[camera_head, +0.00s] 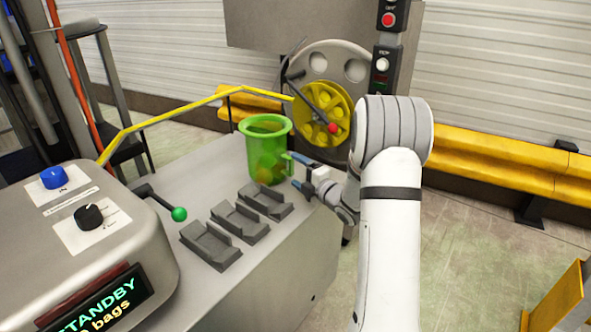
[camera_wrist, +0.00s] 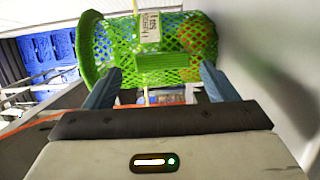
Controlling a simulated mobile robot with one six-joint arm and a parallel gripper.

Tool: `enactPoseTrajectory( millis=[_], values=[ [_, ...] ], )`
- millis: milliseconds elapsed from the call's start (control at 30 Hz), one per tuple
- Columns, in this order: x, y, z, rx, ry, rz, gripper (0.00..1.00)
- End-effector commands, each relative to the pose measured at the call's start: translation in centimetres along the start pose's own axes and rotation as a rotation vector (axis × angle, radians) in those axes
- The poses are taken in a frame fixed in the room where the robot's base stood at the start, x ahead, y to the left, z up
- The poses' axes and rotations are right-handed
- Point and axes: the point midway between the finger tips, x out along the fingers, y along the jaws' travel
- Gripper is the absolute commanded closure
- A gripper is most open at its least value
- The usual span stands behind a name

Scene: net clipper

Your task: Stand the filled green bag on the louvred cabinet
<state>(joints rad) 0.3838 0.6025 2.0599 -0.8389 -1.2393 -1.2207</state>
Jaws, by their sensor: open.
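The green bag (camera_head: 266,150) stands upright on the grey machine top (camera_head: 205,180), with its wide rim open upward. Orange and yellowish contents show through its mesh. In the wrist view the green bag (camera_wrist: 105,45) lies across the picture, with a white label and a green tab (camera_wrist: 168,62) facing my gripper. My gripper (camera_head: 298,172) is open at the bag's right side. In the wrist view the two blue fingers of my gripper (camera_wrist: 160,70) are apart, one on each side of the tab; whether they touch the bag cannot be told. I cannot make out a louvred cabinet.
Several dark grey cradles (camera_head: 238,220) sit on the machine top in front of the bag. A green-knobbed lever (camera_head: 178,213) and a control box (camera_head: 75,240) stand to the left. Open floor lies right.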

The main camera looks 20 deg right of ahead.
Motion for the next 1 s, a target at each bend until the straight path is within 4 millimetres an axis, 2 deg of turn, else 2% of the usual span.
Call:
enactPoseTrajectory(
  millis=[200, 400, 533, 667, 833, 1000],
  values=[
    [-5.0, 0.0, 0.1, 0.001, -0.005, -0.002, 0.21],
    [-8.2, 0.0, 0.1, 0.000, -0.003, -0.002, 0.21],
    [-9.3, 0.0, 0.0, 0.001, -0.003, -0.004, 0.21],
    [-9.1, 0.3, -0.1, 0.034, -0.041, -0.056, 0.21],
    [-8.4, 1.1, -0.4, 0.191, -0.214, -0.230, 0.21],
    [-10.3, 1.8, -1.8, 0.448, -0.470, -0.393, 0.21]
  ],
)
